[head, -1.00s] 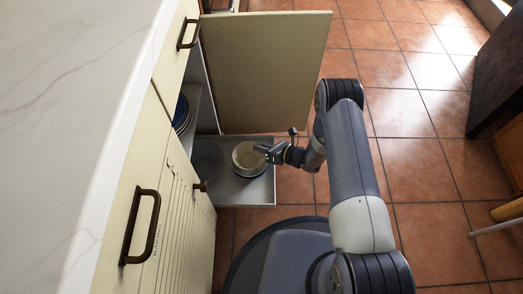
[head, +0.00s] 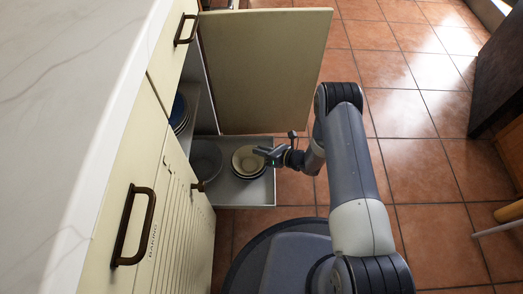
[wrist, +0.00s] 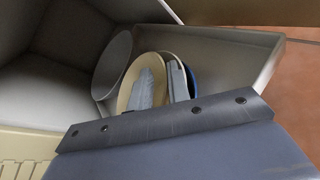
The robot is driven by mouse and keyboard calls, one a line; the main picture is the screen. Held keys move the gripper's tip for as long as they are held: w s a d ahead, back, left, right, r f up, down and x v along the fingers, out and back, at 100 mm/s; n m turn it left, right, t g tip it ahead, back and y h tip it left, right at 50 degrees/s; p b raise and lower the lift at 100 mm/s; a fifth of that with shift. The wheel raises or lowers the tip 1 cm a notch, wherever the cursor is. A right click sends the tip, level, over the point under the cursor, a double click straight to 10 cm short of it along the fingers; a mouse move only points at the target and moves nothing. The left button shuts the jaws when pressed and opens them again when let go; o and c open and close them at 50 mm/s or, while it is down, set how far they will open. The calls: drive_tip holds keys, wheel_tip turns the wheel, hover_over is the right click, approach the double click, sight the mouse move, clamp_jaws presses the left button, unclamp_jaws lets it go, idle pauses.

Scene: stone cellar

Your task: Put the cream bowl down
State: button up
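The cream bowl (head: 246,164) is upright in the grey pull-out tray (head: 262,192) of the low cabinet. In the wrist view the cream bowl (wrist: 125,96) shows beside a blue rim (wrist: 193,82), which appears to belong to a dish under it. My gripper (head: 264,153) is at the bowl's right edge. The bowl's underside is hidden.
A grey bowl (head: 206,160) stands in the tray left of the cream bowl; it also shows in the wrist view (wrist: 112,65). Stacked blue dishes (head: 179,112) sit inside the cabinet. The open cabinet door (head: 265,70) stands behind the tray.

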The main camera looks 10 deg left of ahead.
drive_tip(key=o, duration=0.3)
drive_tip(key=shift+r+p, duration=0.45)
drive_tip(key=shift+p, duration=0.1)
drive_tip(key=shift+p+v, duration=1.75)
drive_tip(key=shift+v, duration=4.3)
drive_tip(key=shift+a+r, duration=0.1)
drive_tip(key=shift+r, duration=0.05)
